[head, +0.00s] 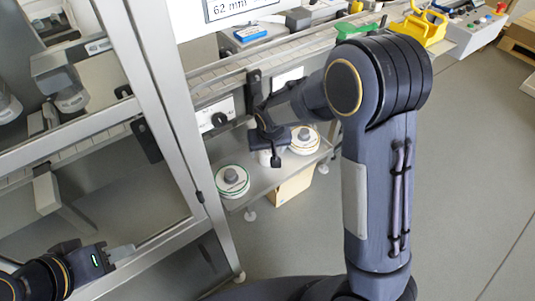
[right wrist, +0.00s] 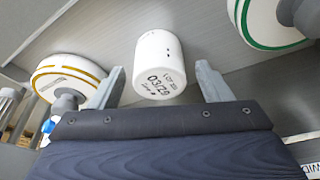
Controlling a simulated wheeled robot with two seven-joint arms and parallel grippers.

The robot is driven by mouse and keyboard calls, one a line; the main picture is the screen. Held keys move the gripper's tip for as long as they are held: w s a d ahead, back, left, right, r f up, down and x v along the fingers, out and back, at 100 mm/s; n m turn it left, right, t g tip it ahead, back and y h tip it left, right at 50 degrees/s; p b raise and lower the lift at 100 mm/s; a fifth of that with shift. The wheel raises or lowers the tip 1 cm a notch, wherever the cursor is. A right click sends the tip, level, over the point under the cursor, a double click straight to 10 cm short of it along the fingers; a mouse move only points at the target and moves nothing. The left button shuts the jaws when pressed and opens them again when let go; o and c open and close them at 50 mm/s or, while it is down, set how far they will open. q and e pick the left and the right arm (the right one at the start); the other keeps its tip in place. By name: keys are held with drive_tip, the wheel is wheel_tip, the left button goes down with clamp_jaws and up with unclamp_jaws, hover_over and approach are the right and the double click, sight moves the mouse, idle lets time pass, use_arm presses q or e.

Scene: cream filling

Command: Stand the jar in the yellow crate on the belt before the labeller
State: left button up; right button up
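A white jar (right wrist: 160,66) with printed black lettering stands between two label reels on the grey lower shelf. It shows partly in the head view (head: 265,158), under my right gripper (head: 272,147). In the right wrist view my right gripper (right wrist: 158,88) is open, with one finger on each side of the jar and a visible gap at each side. The belt (head: 215,72) runs along the bench above the shelf. A yellow holder-like object (head: 424,30) sits at the bench's far end; I cannot tell whether it is the crate. My left gripper (head: 122,253) is at lower left, its fingers unclear.
A green-rimmed reel (head: 232,181) and a yellow-rimmed reel (head: 301,140) flank the jar closely. A metal-framed glass guard (head: 165,90) stands at left. A beige box (head: 292,187) is under the shelf (head: 262,182). The floor at right is clear.

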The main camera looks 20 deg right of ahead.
drive_tip(key=c, duration=1.1)
drive_tip(key=shift+r, duration=0.15)
